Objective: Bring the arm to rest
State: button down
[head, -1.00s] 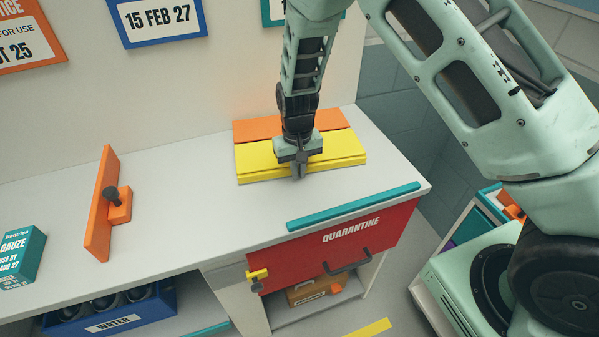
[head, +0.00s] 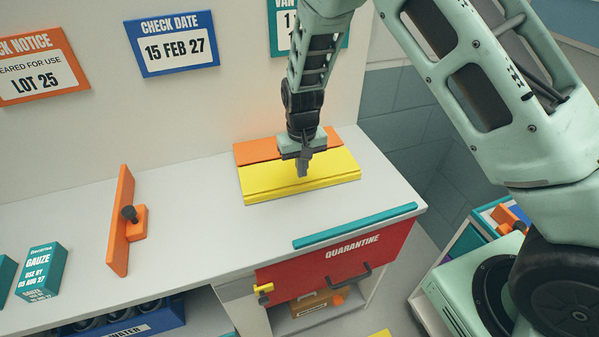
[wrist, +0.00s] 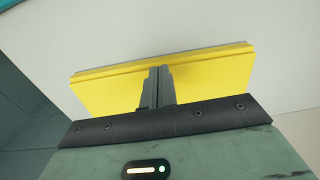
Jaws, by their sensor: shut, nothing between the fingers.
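My gripper (head: 302,168) is shut and empty. In the head view it hangs fingers down over a yellow panel (head: 325,183) on the counter. In the wrist view the closed fingers (wrist: 157,90) show in front of the same yellow panel (wrist: 205,75). I cannot tell whether the fingertips touch it or hover just above. My arm reaches down from the top of the head view.
An orange panel (head: 255,152) lies behind the yellow one. An orange upright plate with a black knob (head: 122,220) and a gauze box (head: 42,272) stand left on the counter (head: 200,220). A red quarantine drawer (head: 330,265) is below; a teal strip (head: 355,226) edges the counter.

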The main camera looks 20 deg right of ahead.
jog(key=s+a+r+n+y+b, duration=0.1)
jog(key=s+a+r+n+b, duration=0.1)
jog(key=s+a+r, duration=0.4)
jog(key=s+r+n+b, duration=0.2)
jog(key=s+r+n, duration=0.1)
jog(key=s, duration=0.9)
jog(key=s+r+n+b, duration=0.3)
jog(key=s, duration=1)
jog(key=shift+a+r+b, duration=0.15)
jog(key=shift+a+b, duration=0.2)
jog(key=shift+a, duration=0.1)
jog(key=shift+w, duration=0.1)
